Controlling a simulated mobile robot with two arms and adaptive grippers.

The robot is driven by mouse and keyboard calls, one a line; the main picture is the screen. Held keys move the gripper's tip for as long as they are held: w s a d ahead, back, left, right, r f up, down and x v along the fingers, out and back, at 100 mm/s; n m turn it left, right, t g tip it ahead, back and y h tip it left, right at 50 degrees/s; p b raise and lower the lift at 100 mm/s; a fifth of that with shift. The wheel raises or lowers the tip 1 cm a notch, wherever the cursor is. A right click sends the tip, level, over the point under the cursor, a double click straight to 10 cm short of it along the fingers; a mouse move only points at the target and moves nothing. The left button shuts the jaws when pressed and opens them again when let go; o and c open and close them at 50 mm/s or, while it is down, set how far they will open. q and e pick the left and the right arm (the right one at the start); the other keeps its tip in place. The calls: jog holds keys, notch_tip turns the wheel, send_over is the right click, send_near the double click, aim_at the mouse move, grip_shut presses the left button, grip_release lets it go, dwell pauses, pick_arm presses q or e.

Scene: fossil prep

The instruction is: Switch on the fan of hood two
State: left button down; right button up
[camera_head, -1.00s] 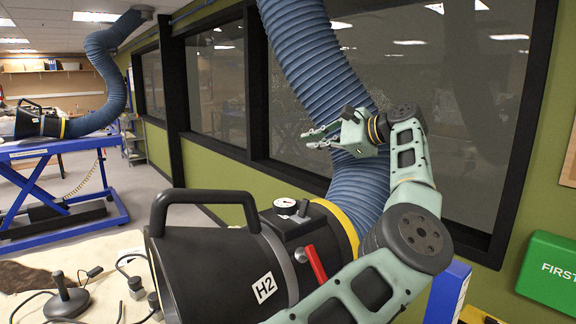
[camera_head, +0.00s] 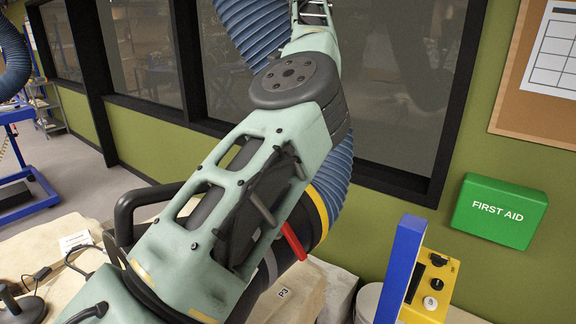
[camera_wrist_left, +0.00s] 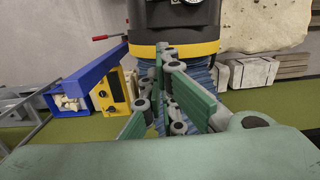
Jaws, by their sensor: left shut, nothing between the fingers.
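Hood two is a black hood with a yellow band (camera_head: 320,213) and a red lever (camera_head: 293,242). My left arm hides most of it in the head view. In the left wrist view the black hood (camera_wrist_left: 170,22) hangs at the top centre, with the red lever (camera_wrist_left: 108,37) out to its left. My left gripper (camera_wrist_left: 165,58) is shut and empty, in front of the hood's yellow band and blue hose. I cannot tell whether it touches them. A yellow control box (camera_head: 430,287) with a black knob and a pale button stands at the lower right. My right gripper is out of view.
A blue post (camera_head: 400,268) stands beside the yellow box. The ribbed blue hose (camera_head: 250,35) rises before the dark windows. Pale blocks, one marked P3 (camera_head: 283,292), lie under the hood. A green first aid box (camera_head: 500,211) hangs on the wall.

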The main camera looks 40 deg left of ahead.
pick_arm(q)
jog(key=f+b, duration=0.1)
jog(key=f, duration=0.2)
jog(key=f+b, duration=0.1)
jog(key=f, duration=0.1)
jog(key=shift+s+a+b, duration=0.1)
jog(key=shift+s+b, duration=0.2)
jog(key=shift+s, duration=0.1)
notch_tip(320, 180, down, 4)
jog(key=shift+w+r+p, duration=0.1)
jog(key=shift+r+p, duration=0.05)
jog(key=shift+p, duration=0.25)
jog(key=shift+f, duration=0.45)
jog(key=s, duration=0.1)
jog(key=s+r+p, duration=0.1)
jog(key=s, duration=0.1)
jog(key=shift+d+r, duration=0.2)
jog(key=shift+s+d+r, duration=0.1)
jog(key=shift+s+r, duration=0.05)
jog(key=shift+s, duration=0.35)
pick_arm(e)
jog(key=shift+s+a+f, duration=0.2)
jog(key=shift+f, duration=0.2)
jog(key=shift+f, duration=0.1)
